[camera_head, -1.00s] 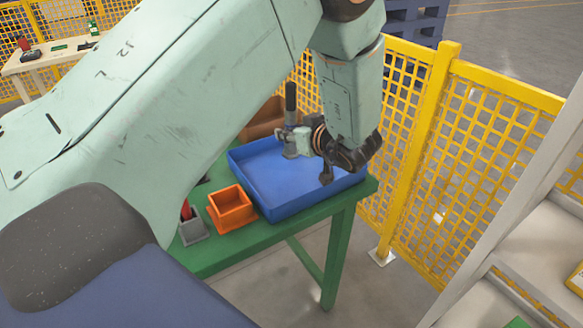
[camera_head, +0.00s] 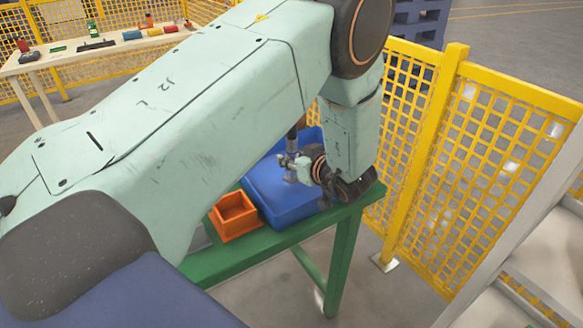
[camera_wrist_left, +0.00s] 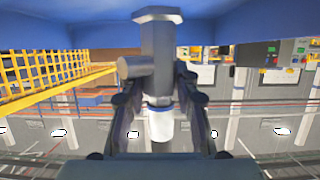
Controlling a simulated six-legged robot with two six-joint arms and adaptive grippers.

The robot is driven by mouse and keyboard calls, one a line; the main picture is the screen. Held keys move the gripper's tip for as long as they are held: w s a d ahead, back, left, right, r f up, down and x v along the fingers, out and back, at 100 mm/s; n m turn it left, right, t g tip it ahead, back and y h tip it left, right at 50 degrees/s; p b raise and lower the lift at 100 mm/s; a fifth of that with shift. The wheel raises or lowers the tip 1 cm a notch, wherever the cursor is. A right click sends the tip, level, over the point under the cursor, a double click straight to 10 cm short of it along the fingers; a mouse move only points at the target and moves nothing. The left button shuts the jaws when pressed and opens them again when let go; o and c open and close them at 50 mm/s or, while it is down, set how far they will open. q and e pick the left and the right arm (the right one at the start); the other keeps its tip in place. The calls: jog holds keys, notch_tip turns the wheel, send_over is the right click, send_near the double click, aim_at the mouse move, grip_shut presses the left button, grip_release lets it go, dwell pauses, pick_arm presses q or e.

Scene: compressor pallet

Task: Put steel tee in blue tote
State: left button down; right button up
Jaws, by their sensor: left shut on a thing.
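The steel tee (camera_wrist_left: 160,55) is grey metal with a hex end and a side branch; it fills the middle of the left wrist view. My left gripper (camera_wrist_left: 155,100) is shut on it, one finger on each side. In the head view, my left gripper (camera_head: 307,165) reaches leftward over the blue tote (camera_head: 280,205), with the tee (camera_head: 289,168) at its tips. The wrist view looks upside down, and blue tote surface lies beyond the hex end. I cannot tell whether the tee touches the tote. My arm hides part of the tote. My right gripper is not in view.
The tote stands on a green table (camera_head: 262,247) beside an orange bin (camera_head: 233,216). A yellow mesh fence (camera_head: 455,165) runs close behind and right of the table. A pale bench (camera_head: 75,57) with several small items stands at the far left.

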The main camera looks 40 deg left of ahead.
pick_arm(q)
notch_tip(320, 180, down, 2)
jog(key=shift+d+f, duration=0.1)
jog(key=shift+f, duration=0.1)
jog(key=shift+w+f, duration=0.15)
jog(key=shift+f, duration=0.05)
jog(key=c, duration=1.4)
grip_release()
jog(key=shift+a, duration=0.2)
jog(key=o, duration=0.4)
jog(key=shift+s+d+r, duration=0.15)
jog(key=shift+s+r, duration=0.05)
jog(key=shift+s, duration=0.05)
jog(key=shift+w+f, duration=0.2)
jog(key=p+v, duration=1.2)
jog(key=shift+s, duration=0.15)
